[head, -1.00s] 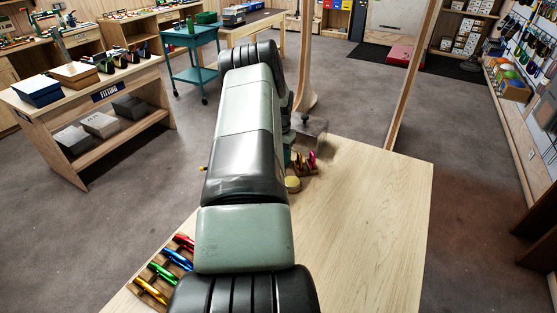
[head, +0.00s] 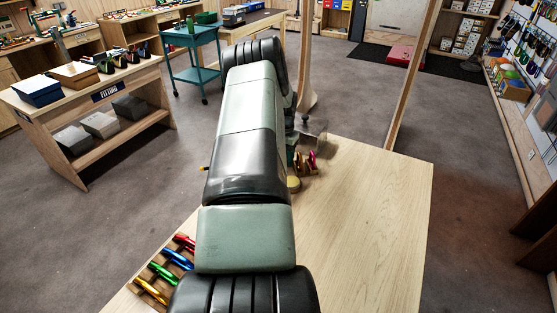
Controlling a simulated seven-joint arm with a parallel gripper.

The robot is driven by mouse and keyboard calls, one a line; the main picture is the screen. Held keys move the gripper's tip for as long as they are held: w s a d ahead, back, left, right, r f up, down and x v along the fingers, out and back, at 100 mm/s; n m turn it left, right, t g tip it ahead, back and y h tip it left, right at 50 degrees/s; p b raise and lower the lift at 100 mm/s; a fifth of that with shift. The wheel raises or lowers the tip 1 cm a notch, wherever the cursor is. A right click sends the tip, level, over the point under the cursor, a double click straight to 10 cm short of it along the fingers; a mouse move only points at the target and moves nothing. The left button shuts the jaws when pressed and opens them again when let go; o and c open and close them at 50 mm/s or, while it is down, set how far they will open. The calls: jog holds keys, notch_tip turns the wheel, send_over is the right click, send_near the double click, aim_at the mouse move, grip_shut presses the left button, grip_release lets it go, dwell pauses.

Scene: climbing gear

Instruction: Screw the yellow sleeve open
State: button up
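I cannot make out the yellow sleeve for certain. A small yellow tip (head: 204,169) sticks out at the left edge of my arm, and the rest of it is hidden behind the arm. A yellowish round piece (head: 294,184) lies on the table just right of my arm. A yellow-orange piece of gear (head: 151,291) lies at the table's front left, beside green, blue and red ones. My arm reaches away across the table and covers the work area. My gripper is hidden behind it, so its fingers and anything between them do not show.
The right side of the wooden table (head: 370,220) is clear. A wooden post (head: 410,75) rises beyond its far right corner. A shelf unit (head: 95,100) stands at left.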

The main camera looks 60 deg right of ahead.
jog(key=shift+r, duration=1.4)
jog(key=shift+w, duration=0.1)
jog(key=shift+w, duration=0.55)
jog(key=shift+f, duration=0.15)
jog(key=shift+f, duration=1.3)
jog(key=shift+s, duration=0.7)
